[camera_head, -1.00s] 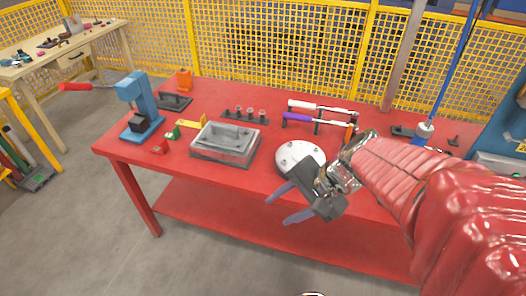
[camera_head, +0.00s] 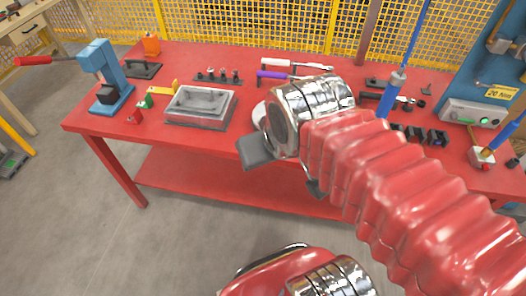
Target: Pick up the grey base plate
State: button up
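A grey rectangular block with a raised rim and a recessed top (camera_head: 200,106) lies flat on the red workbench, left of the middle; it may be the base plate. A flat dark plate (camera_head: 143,70) lies behind the blue press, farther back. My gripper (camera_head: 257,151) is at the bench's front edge, to the right of the grey block and apart from it in the picture. Its fingers are mostly hidden by my shiny wrist, so their opening does not show. A round white disc (camera_head: 259,112) is mostly hidden behind my wrist.
A blue press (camera_head: 104,75) with a red handle stands at the left. Small red, green and yellow parts lie beside the block. A rack (camera_head: 218,77) and purple and white-handled tools (camera_head: 273,75) lie behind. Blue tools (camera_head: 388,95) stand at the right.

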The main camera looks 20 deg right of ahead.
aim_at(202, 101)
jog(key=u, duration=0.4)
jog(key=i, duration=0.45)
jog(key=u, duration=0.8)
